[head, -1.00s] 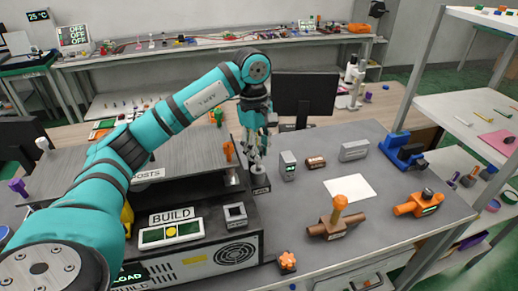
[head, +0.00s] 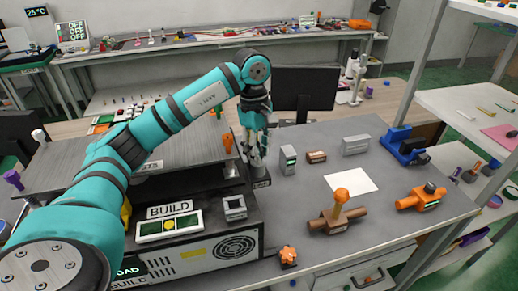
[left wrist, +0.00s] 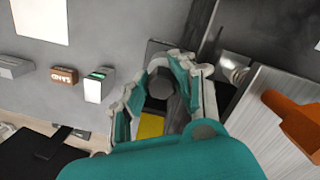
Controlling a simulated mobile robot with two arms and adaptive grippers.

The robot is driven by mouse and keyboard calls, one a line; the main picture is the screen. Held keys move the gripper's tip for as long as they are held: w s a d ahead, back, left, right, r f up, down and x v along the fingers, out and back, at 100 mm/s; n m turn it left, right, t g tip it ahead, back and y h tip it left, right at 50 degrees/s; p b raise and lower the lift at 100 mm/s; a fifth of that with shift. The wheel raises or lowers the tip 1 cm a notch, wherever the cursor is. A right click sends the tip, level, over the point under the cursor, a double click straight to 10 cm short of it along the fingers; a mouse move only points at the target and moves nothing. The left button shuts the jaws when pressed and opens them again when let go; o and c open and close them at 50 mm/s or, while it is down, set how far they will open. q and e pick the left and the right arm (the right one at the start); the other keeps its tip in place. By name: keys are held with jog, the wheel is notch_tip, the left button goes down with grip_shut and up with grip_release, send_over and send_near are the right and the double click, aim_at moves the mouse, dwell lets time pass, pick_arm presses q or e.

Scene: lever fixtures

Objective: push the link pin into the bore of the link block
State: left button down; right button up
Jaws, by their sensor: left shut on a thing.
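The fingers hide most of the pin and the bore, so I cannot tell how deep the pin sits. My right gripper is not in view.
A grey box with a green display (head: 288,160) and a brown block (head: 316,156) stand right of the gripper. The black machine (head: 215,245) and an orange handle (head: 228,145) are close on the left. A white sheet (head: 350,180) lies on open bench to the right.

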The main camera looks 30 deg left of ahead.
pick_arm(q)
jog(key=shift+f+b, duration=0.35)
jog(key=shift+f, duration=0.25)
jog(key=c, duration=1)
grip_release()
notch_tip(320, 180, up, 12)
jog(key=a, duration=0.1)
jog(key=shift+w, duration=0.15)
jog(key=shift+f, duration=0.1)
